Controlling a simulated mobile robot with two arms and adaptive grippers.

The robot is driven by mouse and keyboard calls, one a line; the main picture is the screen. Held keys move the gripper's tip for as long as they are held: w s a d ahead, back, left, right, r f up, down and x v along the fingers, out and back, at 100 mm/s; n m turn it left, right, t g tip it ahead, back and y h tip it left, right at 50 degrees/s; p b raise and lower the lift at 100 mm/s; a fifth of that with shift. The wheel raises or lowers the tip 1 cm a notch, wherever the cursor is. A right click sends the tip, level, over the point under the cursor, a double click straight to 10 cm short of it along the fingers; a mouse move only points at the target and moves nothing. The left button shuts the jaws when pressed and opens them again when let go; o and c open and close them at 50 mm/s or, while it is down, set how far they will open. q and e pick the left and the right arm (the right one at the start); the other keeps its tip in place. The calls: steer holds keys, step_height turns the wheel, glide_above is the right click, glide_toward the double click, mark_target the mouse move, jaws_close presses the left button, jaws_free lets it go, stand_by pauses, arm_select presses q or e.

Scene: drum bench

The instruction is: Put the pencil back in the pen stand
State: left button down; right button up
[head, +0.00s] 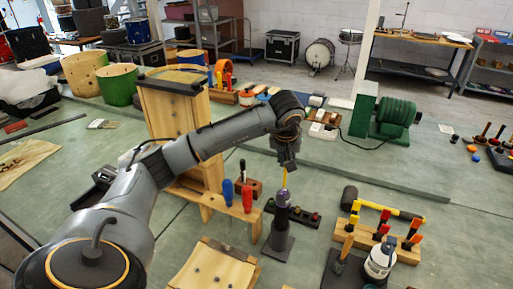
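My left gripper (287,163) is high over the bench, with its fingers pointing down. A thin yellow pencil (285,179) extends down from between the fingertips, and the gripper appears shut on its upper part. Directly below is a dark upright cylinder with a purplish upper part, which looks like the pen stand (279,228), on a flat dark base. The pencil's lower end meets the cylinder's top in the picture; I cannot tell whether it is inside or just in front or above. My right gripper is not in view.
A wooden rack with blue and red handled tools (237,203) stands left of the stand. A black block with holes (305,217) lies behind. A tall wooden box (172,110) stands behind my arm.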

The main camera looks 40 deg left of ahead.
arm_select(q)
steer(key=a+f+n+b, duration=0.2)
steer(key=a+f, duration=0.3)
steer(key=a, duration=0.7)
steer(key=shift+a+f+n+g+y+b, duration=0.2)
steer(key=shift+a+n+g+y+b, duration=0.15)
steer(key=shift+b, duration=0.35)
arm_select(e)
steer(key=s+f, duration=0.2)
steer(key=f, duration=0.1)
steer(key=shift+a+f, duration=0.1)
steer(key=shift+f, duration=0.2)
arm_select(q)
steer(key=shift+d+p, duration=0.1)
steer(key=shift+p, duration=0.3)
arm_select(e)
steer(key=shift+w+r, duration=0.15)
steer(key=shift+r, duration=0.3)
arm_select(q)
steer(key=shift+f, duration=0.1)
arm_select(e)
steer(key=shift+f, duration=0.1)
